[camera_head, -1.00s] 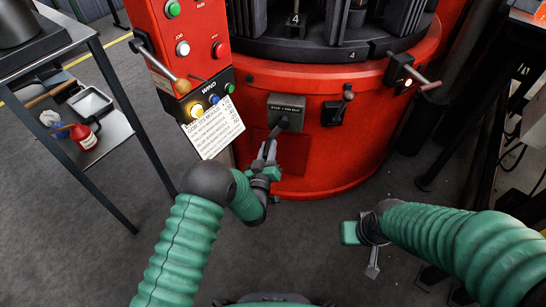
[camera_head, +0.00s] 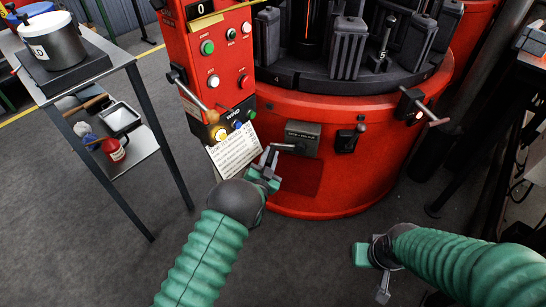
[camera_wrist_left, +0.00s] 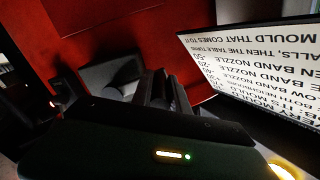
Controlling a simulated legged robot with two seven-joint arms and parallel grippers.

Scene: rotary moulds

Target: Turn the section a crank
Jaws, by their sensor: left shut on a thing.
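A crank (camera_head: 285,147) comes out of a grey labelled plate (camera_head: 303,132) on the front of the red machine base. Its arm points left in the head view. My left gripper (camera_head: 268,158) is shut on the crank's outer end, left of the plate. In the left wrist view the dark fingers (camera_wrist_left: 162,92) are close together near the grey plate (camera_wrist_left: 112,74), and the grip itself is dark and hard to make out.
A white instruction card (camera_head: 234,148) hangs close beside my left gripper, below the red control panel (camera_head: 213,55). A metal cart (camera_head: 135,150) stands left.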

